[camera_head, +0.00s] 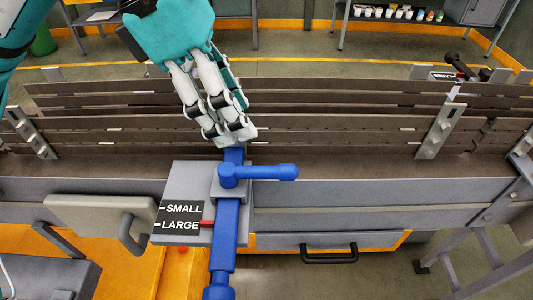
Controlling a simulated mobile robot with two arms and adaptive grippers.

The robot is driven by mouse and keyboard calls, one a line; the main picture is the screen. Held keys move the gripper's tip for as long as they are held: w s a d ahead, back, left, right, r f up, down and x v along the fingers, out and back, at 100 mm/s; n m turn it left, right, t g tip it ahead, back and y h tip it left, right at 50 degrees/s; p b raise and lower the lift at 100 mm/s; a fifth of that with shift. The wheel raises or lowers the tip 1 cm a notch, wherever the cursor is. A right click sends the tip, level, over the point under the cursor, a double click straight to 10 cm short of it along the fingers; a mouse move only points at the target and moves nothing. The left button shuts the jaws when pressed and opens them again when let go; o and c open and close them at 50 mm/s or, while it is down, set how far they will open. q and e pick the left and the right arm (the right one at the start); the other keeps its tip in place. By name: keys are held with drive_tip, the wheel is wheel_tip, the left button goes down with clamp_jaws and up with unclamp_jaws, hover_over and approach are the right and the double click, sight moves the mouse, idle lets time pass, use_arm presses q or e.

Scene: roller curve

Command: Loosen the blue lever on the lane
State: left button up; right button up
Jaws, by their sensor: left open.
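The blue lever (270,172) sits on top of a blue bar (224,240) on the front of the lane, and its handle points to the right. A grey plate (180,200) beside the bar carries the labels SMALL and LARGE. A red pointer (207,223) lies level with LARGE. My left gripper (232,138) comes down from the top left, with its white and teal fingers just behind the lever's pivot. It is open, and I see nothing between its fingers. Whether a fingertip touches the bar's far end I cannot tell. My right gripper is out of view.
Brown lane rails (330,130) run across the picture behind the lever, with upright metal brackets (440,130) on them. A dark handle (330,254) is on the front below. A grey panel with a handle (100,211) is at the left. The space right of the lever is clear.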

use_arm(q)
drive_tip(key=p, duration=0.1)
hover_over(269, 168)
drive_tip(key=a, duration=0.2)
wheel_tip(269, 168, down, 5)
drive_tip(key=shift+f, duration=0.2)
drive_tip(key=x, duration=0.3)
drive_tip(key=shift+d+f+p, duration=0.1)
drive_tip(key=shift+f+p, duration=0.15)
drive_tip(key=shift+p, duration=0.15)
drive_tip(key=shift+d+f, duration=0.2)
drive_tip(key=shift+f, duration=0.3)
clamp_jaws()
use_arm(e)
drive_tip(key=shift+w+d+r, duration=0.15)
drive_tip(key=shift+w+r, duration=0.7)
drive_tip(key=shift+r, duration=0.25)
